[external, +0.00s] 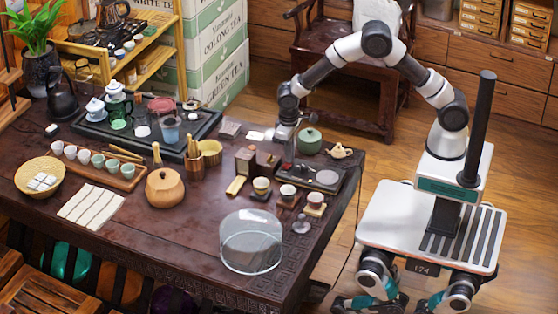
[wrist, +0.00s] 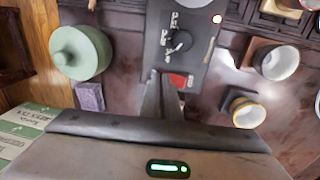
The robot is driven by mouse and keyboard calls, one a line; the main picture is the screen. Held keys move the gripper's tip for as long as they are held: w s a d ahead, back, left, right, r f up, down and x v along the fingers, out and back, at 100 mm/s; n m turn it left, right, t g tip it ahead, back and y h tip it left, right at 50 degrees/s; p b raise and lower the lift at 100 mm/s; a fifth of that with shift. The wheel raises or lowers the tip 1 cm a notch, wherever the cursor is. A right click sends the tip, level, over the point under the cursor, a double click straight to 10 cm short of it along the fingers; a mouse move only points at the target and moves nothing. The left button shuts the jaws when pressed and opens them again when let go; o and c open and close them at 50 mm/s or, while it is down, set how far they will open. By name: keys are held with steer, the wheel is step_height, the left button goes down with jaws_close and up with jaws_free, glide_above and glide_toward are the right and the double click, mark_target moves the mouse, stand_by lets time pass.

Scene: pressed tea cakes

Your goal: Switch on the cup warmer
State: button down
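The cup warmer (external: 304,173) is a dark flat unit with a round grey plate, at the right end of the table. In the wrist view the cup warmer (wrist: 157,48) shows a black knob (wrist: 178,41), white markings, a red switch (wrist: 178,80) and part of the round plate at the top. A small light (wrist: 217,19) glows at its upper right. My gripper (external: 287,152) points down over the near-left end of the warmer. In the wrist view its fingertips (wrist: 160,80) are together and empty, just left of the red switch. Contact cannot be told.
A green lidded pot (external: 309,141) stands behind the warmer; it also shows in the wrist view (wrist: 80,53). Small cups on stands (external: 288,192) are in front. A glass dome (external: 251,241) stands near the table's front edge. A purple block (wrist: 90,97) lies beside the pot.

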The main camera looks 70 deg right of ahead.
steer(key=shift+s+d+f, duration=0.2)
steer(key=shift+s+f, duration=0.05)
steer(key=shift+f, duration=0.3)
steer(key=shift+a, duration=0.65)
steer(key=shift+a+r+p, duration=0.15)
steer(key=shift+r+p, duration=0.15)
steer(key=shift+r, duration=0.15)
steer(key=s+d+r+t+p, duration=0.1)
steer(key=s+d+r+p, duration=0.15)
steer(key=r, duration=1.05)
steer(key=s+d+r+p, duration=0.1)
steer(key=d+r+p, duration=0.25)
steer(key=r, duration=1.05)
steer(key=s+d+r+t+y+p, duration=0.15)
steer(key=s+d+r+p, duration=0.25)
steer(key=s+r, duration=0.55)
steer(key=s+d+r+t+p, duration=0.35)
steer(key=s+d+r, duration=0.2)
steer(key=s, duration=0.75)
step_height(320, 180, down, 28)
steer(key=b, duration=2.8)
steer(key=shift+a+f+g, duration=0.15)
steer(key=shift+a+g, duration=0.15)
steer(key=shift+a, duration=0.1)
